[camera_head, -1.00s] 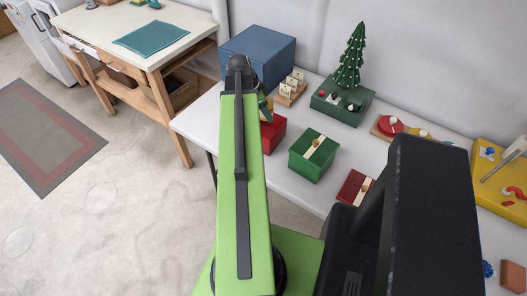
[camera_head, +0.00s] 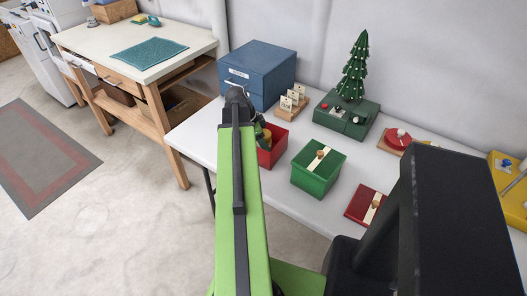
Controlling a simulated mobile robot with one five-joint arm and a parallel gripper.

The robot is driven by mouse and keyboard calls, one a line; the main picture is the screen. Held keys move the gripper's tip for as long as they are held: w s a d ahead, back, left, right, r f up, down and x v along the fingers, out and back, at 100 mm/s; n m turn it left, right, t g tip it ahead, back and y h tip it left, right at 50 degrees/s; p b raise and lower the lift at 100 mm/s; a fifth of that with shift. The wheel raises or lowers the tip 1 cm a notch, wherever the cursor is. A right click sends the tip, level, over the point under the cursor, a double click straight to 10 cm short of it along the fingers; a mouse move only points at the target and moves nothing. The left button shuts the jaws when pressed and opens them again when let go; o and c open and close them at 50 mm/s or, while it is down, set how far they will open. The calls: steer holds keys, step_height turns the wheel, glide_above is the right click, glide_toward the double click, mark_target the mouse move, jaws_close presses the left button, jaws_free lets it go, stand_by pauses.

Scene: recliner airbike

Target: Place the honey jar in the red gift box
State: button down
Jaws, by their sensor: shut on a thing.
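The open red gift box (camera_head: 279,149) stands on the white table, just right of my arm's far end. My gripper (camera_head: 262,126) is at the box's near left side and mostly hidden behind my arm. An amber-coloured thing, apparently the honey jar (camera_head: 267,138), shows below the gripper, within the outline of the box opening. The gripper appears shut on it. I cannot tell whether the jar touches the box floor. A flat red lid (camera_head: 366,204) with a cream band lies at the table's front.
A green box (camera_head: 318,172) with a cream band stands right of the red box. A blue drawer cabinet (camera_head: 261,72) is behind.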

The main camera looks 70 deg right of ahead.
step_height(320, 180, down, 2)
steer(key=shift+f+b, duration=0.1)
steer(key=shift+b, duration=0.35)
steer(key=shift+r, duration=0.25)
steer(key=shift+f, duration=0.15)
steer(key=c, duration=0.8)
jaws_free()
steer(key=p+v, duration=1.1)
steer(key=v, duration=0.1)
steer(key=shift+d+p, duration=0.1)
steer(key=shift+p, duration=0.2)
